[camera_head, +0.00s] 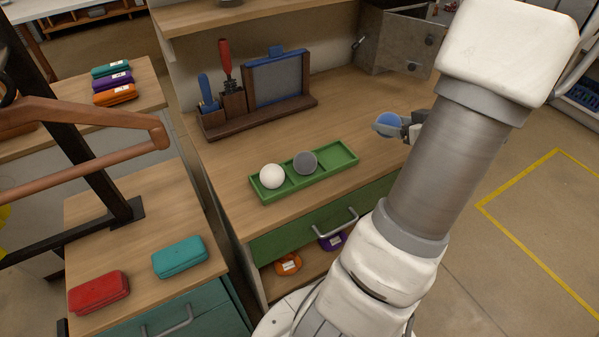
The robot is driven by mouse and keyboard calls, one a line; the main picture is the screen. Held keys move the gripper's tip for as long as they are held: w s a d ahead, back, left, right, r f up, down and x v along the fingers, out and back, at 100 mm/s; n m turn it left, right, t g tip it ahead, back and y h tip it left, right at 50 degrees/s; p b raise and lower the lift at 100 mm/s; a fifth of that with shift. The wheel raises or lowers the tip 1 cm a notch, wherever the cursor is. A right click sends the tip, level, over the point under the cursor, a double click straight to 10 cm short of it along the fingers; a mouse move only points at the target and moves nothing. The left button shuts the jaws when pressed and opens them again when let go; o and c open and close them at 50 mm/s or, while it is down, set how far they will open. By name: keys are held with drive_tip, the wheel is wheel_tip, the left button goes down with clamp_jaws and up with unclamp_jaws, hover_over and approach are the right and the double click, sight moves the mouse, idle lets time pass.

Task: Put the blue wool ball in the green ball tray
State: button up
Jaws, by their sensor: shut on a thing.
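The green ball tray (336,160) lies on the wooden counter. A white ball (272,176) sits in its left compartment and a grey ball (305,163) in its middle one. The right compartment is empty. My gripper (391,122) is to the right of the tray, shut on the blue wool ball (388,119). The ball appears to be held above the counter, with its height hard to judge. My arm hides part of the gripper and the counter behind it.
A wooden rack (258,114) with a red-handled tool, a blue-handled tool and a framed panel stands behind the tray. Teal (180,257) and red (98,292) cases lie on the left cabinet. Counter around the tray is clear.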

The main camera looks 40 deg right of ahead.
drive_tip(key=w+a+f+b, duration=0.1)
drive_tip(key=w+a+f, duration=0.1)
drive_tip(key=w, duration=0.1)
drive_tip(key=w+a+f+b, duration=0.2)
drive_tip(key=w, duration=0.1)
drive_tip(key=w+a+f+b, duration=0.1)
drive_tip(key=w+a+f, duration=0.2)
drive_tip(key=shift+w+a, duration=0.1)
drive_tip(key=shift+f+b, duration=0.9)
drive_tip(key=shift+f, duration=1.1)
drive_tip(key=shift+f, duration=0.1)
drive_tip(key=o, duration=1.3)
